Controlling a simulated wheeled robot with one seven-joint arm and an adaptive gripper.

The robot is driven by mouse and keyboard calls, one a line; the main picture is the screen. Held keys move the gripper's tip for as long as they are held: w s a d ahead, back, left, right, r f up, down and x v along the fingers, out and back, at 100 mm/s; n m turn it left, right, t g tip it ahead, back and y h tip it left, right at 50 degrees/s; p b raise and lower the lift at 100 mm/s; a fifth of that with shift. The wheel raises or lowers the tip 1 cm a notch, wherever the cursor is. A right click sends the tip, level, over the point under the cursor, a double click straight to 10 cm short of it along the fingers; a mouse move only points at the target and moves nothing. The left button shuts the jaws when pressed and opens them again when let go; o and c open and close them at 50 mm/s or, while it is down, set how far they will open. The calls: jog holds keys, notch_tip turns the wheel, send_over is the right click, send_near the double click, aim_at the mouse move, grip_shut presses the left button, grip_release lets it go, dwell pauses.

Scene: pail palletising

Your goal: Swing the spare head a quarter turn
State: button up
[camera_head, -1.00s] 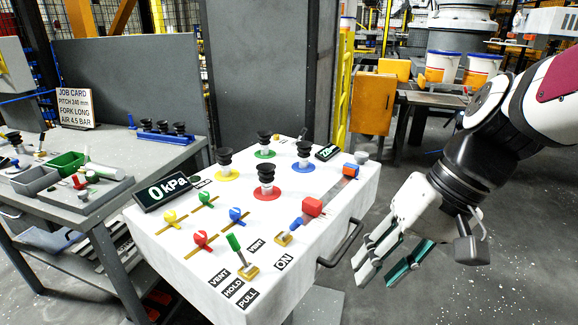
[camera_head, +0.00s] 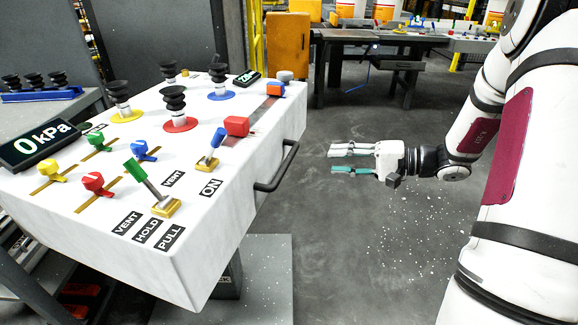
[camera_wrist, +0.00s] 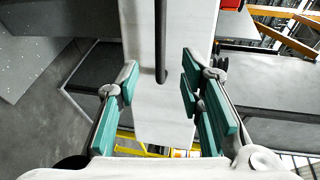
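The spare head is a white slab-like box (camera_head: 215,235) at the left of the head view, with suction cups, coloured knobs, levers and labels on top. A dark bar handle (camera_head: 276,172) sticks out from its right side. My gripper (camera_head: 336,160) is to the right of the handle, apart from it, fingers pointing left towards the box. In the wrist view my gripper (camera_wrist: 160,85) is open and empty, with teal pads spread. The handle (camera_wrist: 161,50) shows as a dark bar beyond and between the fingers, against the white box side (camera_wrist: 142,25).
A gauge (camera_head: 40,142) on the box reads 0 kPa. A grey table with a blue rack of cups (camera_head: 40,94) stands at the left. A workbench (camera_head: 365,38) and an orange cabinet (camera_head: 288,45) are at the back. The floor right of the box is clear.

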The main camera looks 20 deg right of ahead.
aim_at(291, 160)
jog(key=b+x, duration=0.2)
jog(key=x, duration=1.1)
jog(key=shift+w+a, duration=0.15)
jog(key=shift+a, duration=0.2)
grip_shut()
